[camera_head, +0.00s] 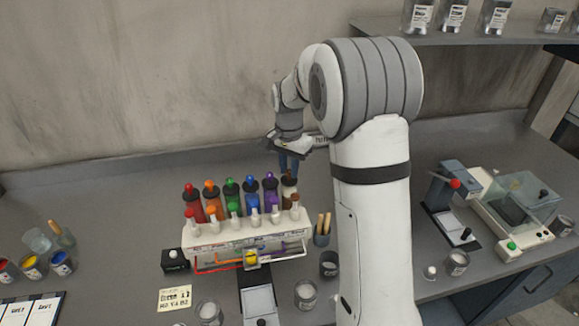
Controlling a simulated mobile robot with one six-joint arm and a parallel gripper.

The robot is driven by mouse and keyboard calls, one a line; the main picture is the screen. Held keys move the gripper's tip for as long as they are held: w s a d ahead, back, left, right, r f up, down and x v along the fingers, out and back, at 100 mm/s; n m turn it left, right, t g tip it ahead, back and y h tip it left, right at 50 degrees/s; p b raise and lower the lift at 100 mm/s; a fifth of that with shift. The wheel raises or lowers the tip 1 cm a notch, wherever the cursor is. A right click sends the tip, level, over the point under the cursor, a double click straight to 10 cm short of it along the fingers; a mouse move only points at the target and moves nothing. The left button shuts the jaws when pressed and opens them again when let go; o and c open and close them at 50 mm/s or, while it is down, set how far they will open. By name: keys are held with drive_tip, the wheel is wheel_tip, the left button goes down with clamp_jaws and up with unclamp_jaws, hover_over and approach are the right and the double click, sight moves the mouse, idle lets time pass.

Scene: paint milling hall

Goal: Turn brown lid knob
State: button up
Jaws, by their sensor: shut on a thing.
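A white dispenser rack (246,238) holds a row of coloured bottles with knobbed lids: red, orange, green, blue, purple and brown from left to right. The brown bottle (289,192) stands at the right end of the row, upright. My gripper (289,167) reaches down from above onto the top of the brown bottle. Its fingers are shut on the brown lid knob, which they mostly hide. White taps line the front of the rack, one before each bottle.
The purple bottle (270,190) stands close on the left. A cup with wooden-handled tools (322,232) is at the right of the rack. Glass jars and a scale (258,302) stand in front. My arm hides part of the bench. The bench behind the rack is clear.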

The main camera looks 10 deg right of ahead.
sight(289, 171)
drive_tip(key=shift+n, duration=0.4)
clamp_jaws()
drive_tip(key=n+b, duration=0.1)
drive_tip(key=n, duration=0.2)
drive_tip(key=shift+n+b, duration=0.3)
drive_tip(key=shift+b, duration=0.05)
drive_tip(key=n+b, duration=0.1)
drive_tip(key=n, duration=0.4)
drive_tip(key=shift+n, duration=0.3)
drive_tip(key=o, duration=0.9)
unclamp_jaws()
drive_tip(key=shift+r, duration=0.15)
wheel_tip(289, 171, up, 8)
drive_tip(key=shift+f+b, duration=0.2)
drive_tip(key=shift+b, duration=0.5)
